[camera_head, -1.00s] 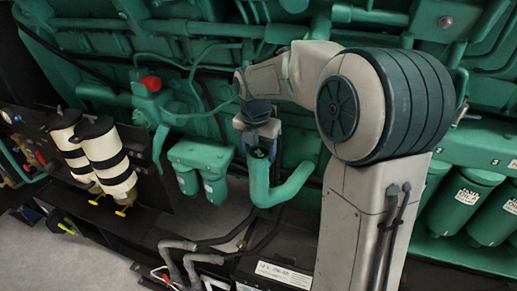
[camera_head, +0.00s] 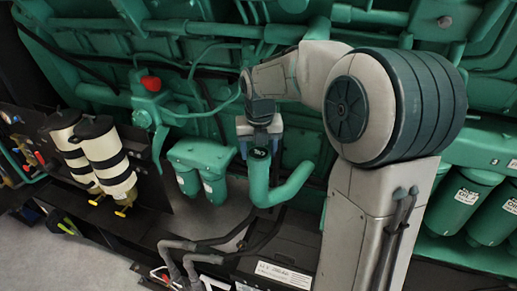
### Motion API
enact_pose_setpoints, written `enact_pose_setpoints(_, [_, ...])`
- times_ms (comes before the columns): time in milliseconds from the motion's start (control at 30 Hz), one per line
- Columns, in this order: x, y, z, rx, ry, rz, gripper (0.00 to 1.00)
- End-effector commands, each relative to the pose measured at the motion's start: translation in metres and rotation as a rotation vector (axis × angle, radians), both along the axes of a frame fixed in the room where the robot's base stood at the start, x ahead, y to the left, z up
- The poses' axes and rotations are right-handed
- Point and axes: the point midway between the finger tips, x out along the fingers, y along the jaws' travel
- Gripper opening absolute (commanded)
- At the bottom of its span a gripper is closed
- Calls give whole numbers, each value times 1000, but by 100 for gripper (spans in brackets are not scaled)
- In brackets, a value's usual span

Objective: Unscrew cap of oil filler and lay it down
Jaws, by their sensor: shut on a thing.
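The oil filler is a bent green pipe (camera_head: 262,185) in the middle of the head view, its upright end pointing up beneath my gripper. A dark round top (camera_head: 259,153) shows at that end; at this size I cannot tell whether it is the cap or the pipe's mouth. My gripper (camera_head: 260,146) points down right over it, its pale blue-grey fingers on either side. It is shut on the cap, which is small and largely hidden between the fingers. I cannot tell whether cap and pipe touch.
Twin green filters (camera_head: 200,168) hang just left of the filler. Cream canisters with black bands (camera_head: 108,160) stand farther left, below a red knob (camera_head: 151,83). A black battery-like box (camera_head: 285,255) and hoses lie below. Green engine parts crowd behind.

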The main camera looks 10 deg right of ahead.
Motion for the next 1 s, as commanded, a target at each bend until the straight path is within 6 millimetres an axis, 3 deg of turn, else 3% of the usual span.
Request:
enact_pose_setpoints(167, [4,-1,5,-2,-17,97,33])
enact_pose_setpoints(1000, [2,0,46,0,-6,92,33])
